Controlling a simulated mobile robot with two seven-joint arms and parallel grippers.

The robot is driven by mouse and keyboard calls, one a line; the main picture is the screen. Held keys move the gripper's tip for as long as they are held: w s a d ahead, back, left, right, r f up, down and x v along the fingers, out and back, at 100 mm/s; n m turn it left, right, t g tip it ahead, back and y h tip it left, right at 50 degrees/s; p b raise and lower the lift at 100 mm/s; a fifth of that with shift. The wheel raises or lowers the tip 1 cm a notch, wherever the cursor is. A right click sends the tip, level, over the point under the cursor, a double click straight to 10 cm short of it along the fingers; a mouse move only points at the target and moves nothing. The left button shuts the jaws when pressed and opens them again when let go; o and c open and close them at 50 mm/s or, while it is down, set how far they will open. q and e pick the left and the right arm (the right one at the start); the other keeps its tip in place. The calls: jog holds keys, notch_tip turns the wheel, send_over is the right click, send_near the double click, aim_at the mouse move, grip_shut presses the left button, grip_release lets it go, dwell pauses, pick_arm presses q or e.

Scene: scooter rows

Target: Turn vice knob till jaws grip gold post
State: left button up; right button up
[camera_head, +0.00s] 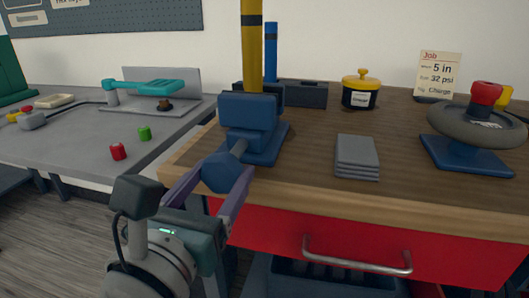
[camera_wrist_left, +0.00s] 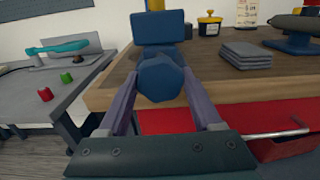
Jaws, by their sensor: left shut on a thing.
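The blue vice (camera_head: 249,121) stands at the left front of the wooden workbench. Its blue faceted knob (camera_head: 221,172) sticks out toward me past the bench edge on a grey screw. The gold post (camera_head: 252,45), with dark bands, stands upright behind the vice's front jaw; the jaw hides its lower end, so I cannot tell whether the jaws touch it. My left gripper (camera_head: 213,187) is shut on the knob, with a purple finger on either side. In the left wrist view the knob (camera_wrist_left: 161,79) sits between the fingertips. My right gripper is out of view.
A blue post (camera_head: 271,52) stands behind the vice. Grey stacked plates (camera_head: 357,158), a yellow-lidded pot (camera_head: 361,90) and a wheel on a blue stand (camera_head: 468,153) are on the bench (camera_head: 308,161). A red drawer (camera_head: 350,245) with a handle lies below. A grey table (camera_head: 77,148) is left.

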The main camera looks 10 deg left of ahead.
pick_arm(q)
jog(key=m+p, duration=0.1)
jog(key=m, duration=0.4)
jog(key=shift+r, duration=0.1)
jog(key=m+p, duration=0.1)
jog(key=m, duration=0.3)
jog(key=shift+m+p, duration=0.35)
jog(key=shift+m, duration=0.05)
jog(key=m+p, duration=0.1)
jog(key=m, duration=0.4)
jog(key=m+p, duration=0.1)
jog(key=m, duration=0.4)
jog(key=m+p, duration=0.1)
jog(key=m, duration=0.3)
jog(key=shift+m, duration=0.3)
jog(key=m+p, duration=0.1)
jog(key=m, duration=0.4)
jog(key=m+p, duration=0.1)
jog(key=m, duration=0.3)
jog(key=shift+m, duration=2.9)
